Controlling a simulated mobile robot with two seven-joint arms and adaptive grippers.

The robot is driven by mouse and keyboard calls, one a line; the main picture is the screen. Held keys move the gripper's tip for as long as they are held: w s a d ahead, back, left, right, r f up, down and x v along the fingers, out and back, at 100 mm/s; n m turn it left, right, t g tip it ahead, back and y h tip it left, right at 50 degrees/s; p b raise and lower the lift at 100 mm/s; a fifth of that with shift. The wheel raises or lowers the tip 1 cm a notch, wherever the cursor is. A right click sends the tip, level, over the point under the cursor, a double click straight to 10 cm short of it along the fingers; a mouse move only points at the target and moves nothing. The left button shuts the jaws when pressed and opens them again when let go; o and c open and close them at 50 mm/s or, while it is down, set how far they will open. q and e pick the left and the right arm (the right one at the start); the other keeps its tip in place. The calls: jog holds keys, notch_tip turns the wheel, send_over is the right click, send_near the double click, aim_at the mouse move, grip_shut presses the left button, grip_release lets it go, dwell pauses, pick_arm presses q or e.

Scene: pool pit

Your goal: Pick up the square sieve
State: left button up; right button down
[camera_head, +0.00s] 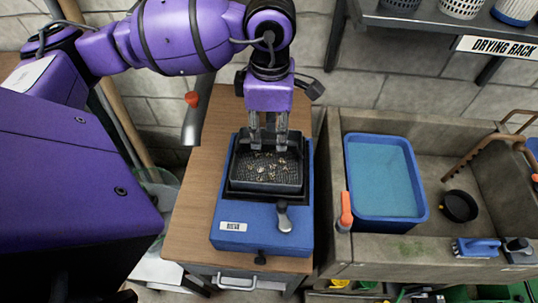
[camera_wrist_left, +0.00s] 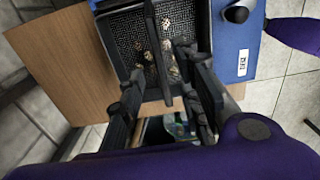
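The square sieve (camera_head: 266,172) is a black tray with a mesh floor holding small pale and brown bits. It sits on a blue machine (camera_head: 231,215) on a wooden-topped table. My left gripper (camera_head: 268,145) points down at the sieve's far side, its two fingers apart with a gap between them. The left wrist view shows the sieve's mesh (camera_wrist_left: 128,32) with the dark fingers across its near edge. Whether the fingers touch the rim is unclear. My right gripper is out of view.
A stone sink (camera_head: 330,215) on the right holds a blue water basin (camera_head: 350,190) and a small black bowl (camera_head: 459,206). A drying rack shelf (camera_head: 430,22) hangs above. The wooden tabletop (camera_head: 205,165) is bare on the left.

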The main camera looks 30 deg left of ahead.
aim_at(271, 142)
pick_arm(q)
notch_tip(271, 142, down, 4)
jog(key=shift+f, duration=0.1)
jog(key=shift+d, duration=0.1)
grip_shut()
